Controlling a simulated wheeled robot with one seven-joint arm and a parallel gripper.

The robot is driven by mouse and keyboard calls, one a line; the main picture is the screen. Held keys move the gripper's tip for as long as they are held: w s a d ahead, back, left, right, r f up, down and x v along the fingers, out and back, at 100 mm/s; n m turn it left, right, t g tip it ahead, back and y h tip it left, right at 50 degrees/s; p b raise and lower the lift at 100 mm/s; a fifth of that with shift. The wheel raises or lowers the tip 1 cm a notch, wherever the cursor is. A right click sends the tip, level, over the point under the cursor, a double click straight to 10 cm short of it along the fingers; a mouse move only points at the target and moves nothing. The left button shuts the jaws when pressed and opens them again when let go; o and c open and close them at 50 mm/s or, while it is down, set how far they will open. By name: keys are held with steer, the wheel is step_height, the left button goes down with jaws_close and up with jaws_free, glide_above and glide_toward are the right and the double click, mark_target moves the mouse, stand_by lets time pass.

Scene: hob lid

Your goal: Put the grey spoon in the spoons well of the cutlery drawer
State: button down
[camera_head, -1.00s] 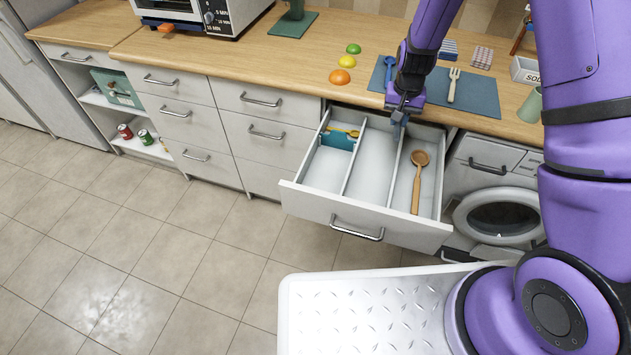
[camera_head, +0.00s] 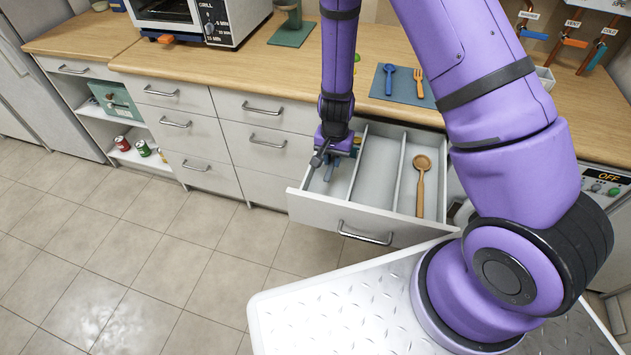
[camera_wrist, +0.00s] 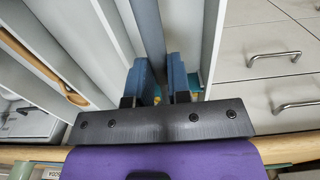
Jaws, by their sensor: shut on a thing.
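My gripper (camera_head: 331,168) is down at the left well of the open cutlery drawer (camera_head: 338,216), towards its back. The right well holds a wooden spoon (camera_head: 421,185). The middle well (camera_head: 376,180) is empty.
Thin dividers (camera_head: 398,175) part the three wells. A blue spoon (camera_head: 389,78) and an orange fork (camera_head: 418,83) lie on a dark mat (camera_head: 403,94) on the worktop. Teal shows at the back of the left well (camera_wrist: 205,76).

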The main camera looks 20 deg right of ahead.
glide_above(330, 187)
step_height(330, 187, down, 6)
steer(key=shift+w+a+r, duration=0.1)
steer(key=shift+r, duration=0.1)
steer(key=shift+f, duration=2.2)
steer(key=shift+f, duration=0.15)
steer(key=c, duration=1.1)
jaws_free()
step_height(330, 187, up, 13)
steer(key=shift+f, duration=0.2)
